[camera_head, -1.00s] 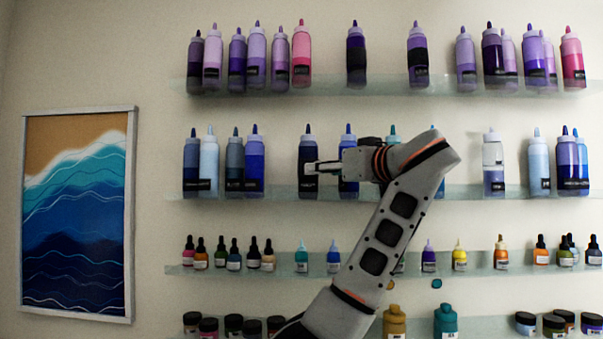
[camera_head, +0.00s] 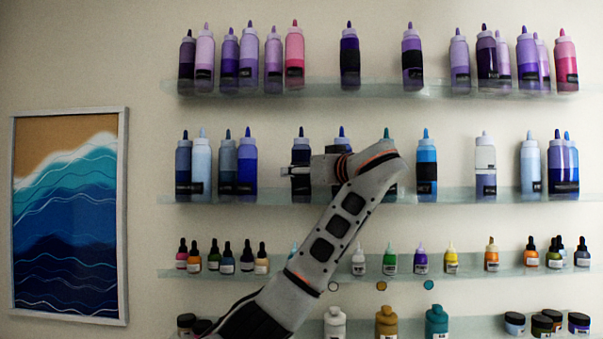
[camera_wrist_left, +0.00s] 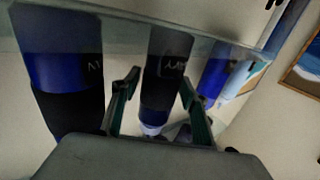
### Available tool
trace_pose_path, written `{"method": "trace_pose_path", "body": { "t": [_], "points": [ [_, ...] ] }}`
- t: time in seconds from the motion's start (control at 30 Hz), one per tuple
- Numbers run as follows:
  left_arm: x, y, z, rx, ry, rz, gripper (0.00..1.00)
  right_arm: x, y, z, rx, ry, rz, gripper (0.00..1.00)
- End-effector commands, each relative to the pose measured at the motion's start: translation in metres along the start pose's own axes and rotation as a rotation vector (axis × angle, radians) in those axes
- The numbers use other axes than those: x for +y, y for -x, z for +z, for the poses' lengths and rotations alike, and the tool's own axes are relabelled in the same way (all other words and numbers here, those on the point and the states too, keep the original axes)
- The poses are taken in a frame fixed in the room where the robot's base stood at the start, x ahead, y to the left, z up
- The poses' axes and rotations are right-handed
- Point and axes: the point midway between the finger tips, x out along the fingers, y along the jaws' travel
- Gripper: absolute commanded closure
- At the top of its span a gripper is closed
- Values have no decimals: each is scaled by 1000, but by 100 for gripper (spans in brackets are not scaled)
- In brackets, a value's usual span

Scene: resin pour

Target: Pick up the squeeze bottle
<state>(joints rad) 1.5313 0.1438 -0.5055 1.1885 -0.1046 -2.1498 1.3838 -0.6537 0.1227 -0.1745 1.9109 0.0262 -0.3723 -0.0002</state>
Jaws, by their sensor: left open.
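A dark navy squeeze bottle (camera_head: 300,152) with a black label stands on the second glass shelf, partly hidden behind my left gripper (camera_head: 284,179). In the left wrist view, which looks upside down, a dark bottle (camera_wrist_left: 166,72) lies between the two spread fingers of the left gripper (camera_wrist_left: 160,98). The fingers are open, with visible space on both sides of the bottle. I cannot tell how deep the bottle sits between them. My right gripper is in neither view.
A blue bottle (camera_wrist_left: 62,75) stands close beside one finger, and another blue bottle (camera_wrist_left: 213,78) is beyond the other. The second shelf (camera_head: 455,195) has more bottles. Upper bottles, lower droppers and jars fill the other shelves. A wave painting (camera_head: 70,215) hangs at left.

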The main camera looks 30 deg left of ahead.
Motion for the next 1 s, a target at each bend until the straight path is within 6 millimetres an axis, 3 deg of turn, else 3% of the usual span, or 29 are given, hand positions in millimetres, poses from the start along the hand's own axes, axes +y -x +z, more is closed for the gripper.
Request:
{"method": "trace_pose_path", "body": {
  "t": [0.07,0.2,0.67,1.0],
  "points": [
    [0,0,0,0,0,0,58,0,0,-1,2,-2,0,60],
    [0,0,0,0,0,-1,93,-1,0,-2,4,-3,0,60],
    [-2,3,-5,1,3,-1,93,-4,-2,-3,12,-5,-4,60],
    [-3,5,-45,2,3,0,93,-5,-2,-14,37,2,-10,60]
  ]
}}
